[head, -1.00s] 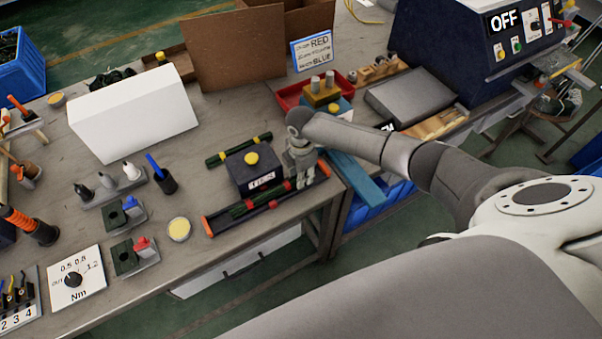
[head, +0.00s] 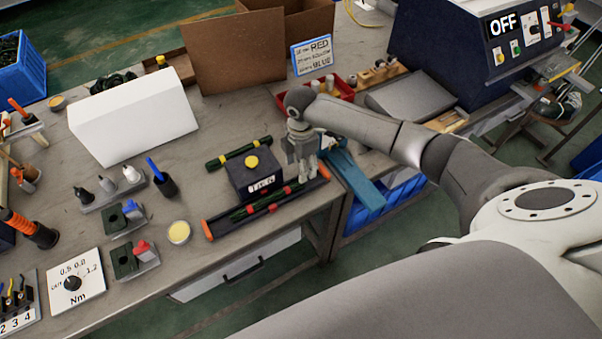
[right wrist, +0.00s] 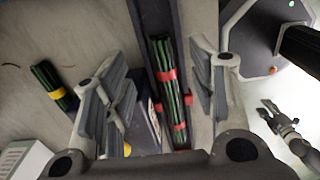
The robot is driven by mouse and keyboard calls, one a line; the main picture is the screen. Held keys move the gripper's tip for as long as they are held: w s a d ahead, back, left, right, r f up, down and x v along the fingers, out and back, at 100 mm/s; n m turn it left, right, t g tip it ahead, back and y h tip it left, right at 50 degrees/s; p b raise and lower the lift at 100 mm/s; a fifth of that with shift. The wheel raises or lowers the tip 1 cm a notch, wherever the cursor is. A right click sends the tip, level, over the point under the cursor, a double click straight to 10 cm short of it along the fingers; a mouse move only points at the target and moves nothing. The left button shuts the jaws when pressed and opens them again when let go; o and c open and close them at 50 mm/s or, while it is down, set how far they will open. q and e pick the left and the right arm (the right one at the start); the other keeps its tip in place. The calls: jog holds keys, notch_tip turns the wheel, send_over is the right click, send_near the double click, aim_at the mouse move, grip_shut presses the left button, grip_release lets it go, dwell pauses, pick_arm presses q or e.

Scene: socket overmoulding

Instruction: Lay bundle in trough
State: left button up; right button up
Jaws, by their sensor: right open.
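The trough (head: 222,226) is a long dark channel with orange ends along the bench's front edge. A green bundle (head: 264,204) with red bands lies lengthwise in it. The right wrist view shows the bundle (right wrist: 164,62) between dark trough walls. My right gripper (head: 303,178) is above the trough's right part. Its fingers are open and apart on either side of the bundle, not touching it in the right wrist view (right wrist: 162,98). A small distant gripper, apparently my left one (right wrist: 272,116), shows in the right wrist view; its jaw state is unclear.
A dark box with a yellow knob (head: 252,163) stands just behind the trough. Another green bundle with yellow bands (head: 225,158) lies behind that box. A blue strip (head: 356,183) is to the right. A yellow round dish (head: 179,232) is at left.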

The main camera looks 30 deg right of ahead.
notch_tip(320, 180, up, 5)
dwell(0.7)
